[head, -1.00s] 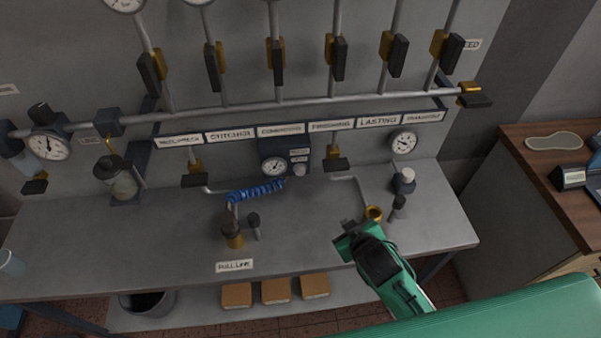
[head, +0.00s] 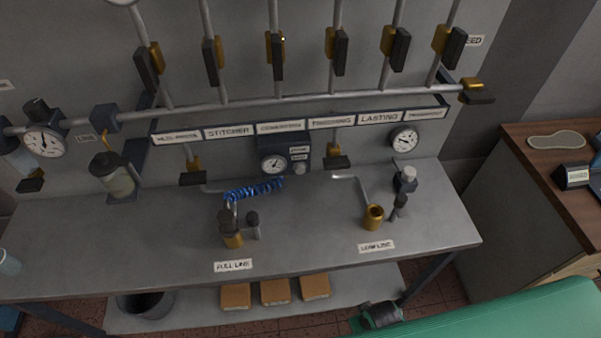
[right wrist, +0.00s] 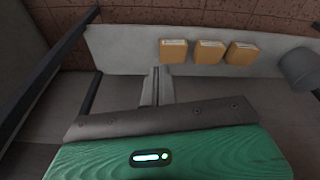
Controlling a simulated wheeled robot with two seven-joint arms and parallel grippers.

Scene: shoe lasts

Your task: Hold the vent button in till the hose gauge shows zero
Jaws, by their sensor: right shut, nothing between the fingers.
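The hose gauge (head: 273,164) is a white round dial on a dark box on the back panel, with a coiled blue hose (head: 254,190) beneath it. Its needle is too small to read. A small pale round knob (head: 299,169), which looks like the vent button, is on the same box under two small labels. My right gripper is shut and empty in the right wrist view (right wrist: 157,86), in front of the bench and apart from the button. My left gripper is not in view.
A brass fitting (head: 233,235) stands by the FULL LINE label, another brass cup (head: 373,217) further right. The bench top (head: 310,225) between them is clear. Several valves with dark handles hang above. Three tan boxes (head: 275,291) lie on the lower shelf.

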